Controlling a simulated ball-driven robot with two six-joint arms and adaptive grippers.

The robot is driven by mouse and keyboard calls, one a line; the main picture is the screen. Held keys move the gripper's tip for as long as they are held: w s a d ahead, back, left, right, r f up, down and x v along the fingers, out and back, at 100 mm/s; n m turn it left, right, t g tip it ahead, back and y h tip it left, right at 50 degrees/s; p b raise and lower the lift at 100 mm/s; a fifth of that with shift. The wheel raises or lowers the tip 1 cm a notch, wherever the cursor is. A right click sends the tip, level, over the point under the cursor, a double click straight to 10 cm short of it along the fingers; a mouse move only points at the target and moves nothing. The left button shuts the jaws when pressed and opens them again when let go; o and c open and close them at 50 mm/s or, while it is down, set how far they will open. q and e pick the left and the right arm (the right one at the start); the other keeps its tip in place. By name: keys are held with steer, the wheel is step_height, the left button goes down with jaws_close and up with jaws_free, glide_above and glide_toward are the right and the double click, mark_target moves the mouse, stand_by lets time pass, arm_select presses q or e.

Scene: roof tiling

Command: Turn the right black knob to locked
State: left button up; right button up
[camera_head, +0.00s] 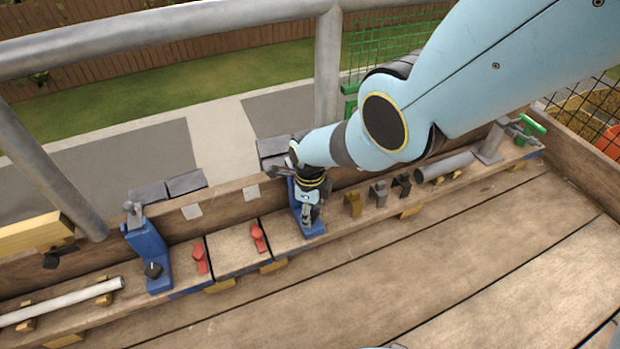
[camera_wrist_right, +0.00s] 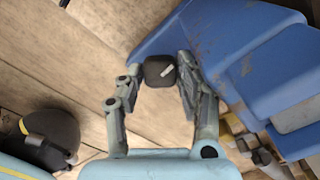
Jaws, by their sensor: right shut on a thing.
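The right blue clamp (camera_head: 317,229) stands on the plank ledge, and my right gripper (camera_head: 308,212) reaches down over it and hides its knob in the head view. In the right wrist view, the right black knob (camera_wrist_right: 154,76) sits at the end of the blue clamp (camera_wrist_right: 225,40), between my two fingers, which are shut on it. A short white mark on the knob points obliquely up to the right in that view. My left gripper is not in view.
Right of my gripper are several small brackets (camera_head: 378,193) and a grey tube (camera_head: 445,165). A pale rod (camera_head: 60,302) lies at left. The wooden deck (camera_head: 400,270) in front is clear.

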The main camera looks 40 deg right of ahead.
steer(key=shift+m, duration=0.5)
steer(key=o, duration=1.1)
steer(key=shift+o, duration=0.2)
steer(key=shift+r, duration=0.15)
steer(key=shift+r, duration=3.85)
